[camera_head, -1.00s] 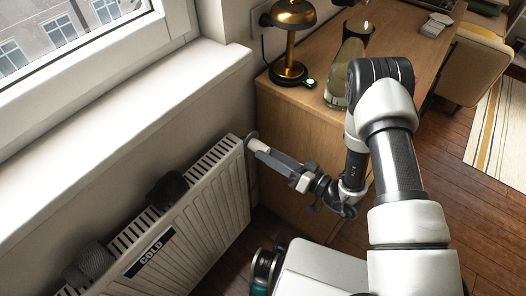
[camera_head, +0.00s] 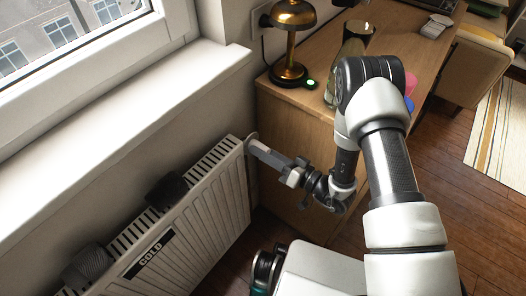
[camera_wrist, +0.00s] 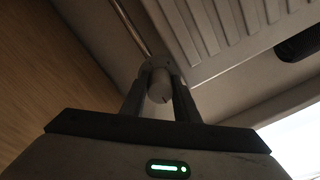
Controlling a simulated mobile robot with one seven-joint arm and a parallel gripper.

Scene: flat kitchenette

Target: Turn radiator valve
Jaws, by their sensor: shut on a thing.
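The white radiator (camera_head: 205,200) stands under the window sill, with a black "COLD" label on its front. Its valve (camera_wrist: 160,84) is a pale round knob at the radiator's end, seen between my fingers in the wrist view. My gripper (camera_head: 256,147) reaches the radiator's upper right corner, and its fingers are closed around the knob; it also shows in the wrist view (camera_wrist: 159,92). In the head view the fingers mostly hide the knob.
A wooden desk (camera_head: 290,130) stands right beside the radiator's end, with a brass lamp (camera_head: 290,40) and a green glass bottle (camera_head: 350,58) on it. Dark rolled items (camera_head: 167,191) rest on the radiator's top. Floor is open at right.

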